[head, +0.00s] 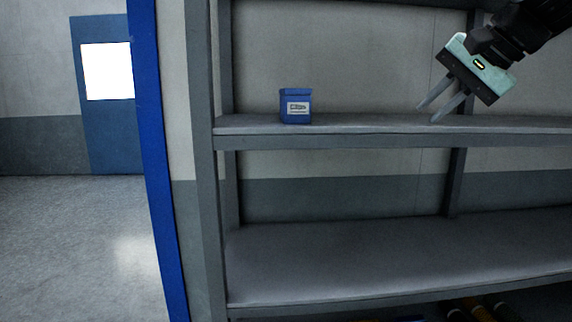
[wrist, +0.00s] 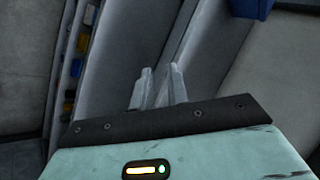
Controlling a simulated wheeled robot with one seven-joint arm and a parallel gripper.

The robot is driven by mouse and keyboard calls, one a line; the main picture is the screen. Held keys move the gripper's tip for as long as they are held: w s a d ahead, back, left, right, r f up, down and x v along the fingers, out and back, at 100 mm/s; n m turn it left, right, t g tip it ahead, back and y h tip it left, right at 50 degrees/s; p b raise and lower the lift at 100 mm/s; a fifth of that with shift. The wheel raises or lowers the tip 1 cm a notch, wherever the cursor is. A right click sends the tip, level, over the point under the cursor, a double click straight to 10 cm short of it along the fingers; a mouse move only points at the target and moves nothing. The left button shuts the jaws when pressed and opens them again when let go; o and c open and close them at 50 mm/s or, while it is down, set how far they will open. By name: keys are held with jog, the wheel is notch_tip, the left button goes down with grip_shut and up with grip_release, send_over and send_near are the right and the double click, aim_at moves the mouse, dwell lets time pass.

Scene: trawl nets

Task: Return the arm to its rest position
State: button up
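My gripper (head: 428,114) hangs at the upper right in the head view, at the end of my dark arm, tilted down and to the left. Its two grey fingers stand a little apart with nothing between them. In the wrist view the fingers (wrist: 158,85) also show a narrow empty gap. In the head view the gripper appears in front of the upper shelf, well right of the blue box; whether it touches the shelf cannot be told.
A small blue box (head: 295,107) with a white label stands upright on the upper shelf (head: 350,129). The lower shelf (head: 380,252) is bare. Several dark and orange items (head: 480,311) lie beneath it. A blue post (head: 150,130) and open floor (head: 75,240) are at left.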

jog(key=s+a+f+n+g+b, duration=0.1)
jog(key=s+a+f+n, duration=0.2)
jog(key=f, duration=0.4)
jog(key=s+a+f+n+g+h+b, duration=0.1)
jog(key=s+a+f+n+g, duration=0.1)
jog(key=s+a+f, duration=0.3)
jog(key=s+a+f+n+g, duration=0.1)
jog(key=s+a+f+n, duration=0.1)
jog(key=a+f, duration=0.45)
jog(key=s+f+n+g+h+b, duration=0.2)
jog(key=s+f+n, duration=0.7)
jog(key=s+f, duration=0.8)
jog(key=shift+s+f+g+h+b, duration=0.3)
jog(key=shift+s+f+g+h, duration=0.15)
jog(key=shift+f+h, duration=0.3)
jog(key=shift+d, duration=0.1)
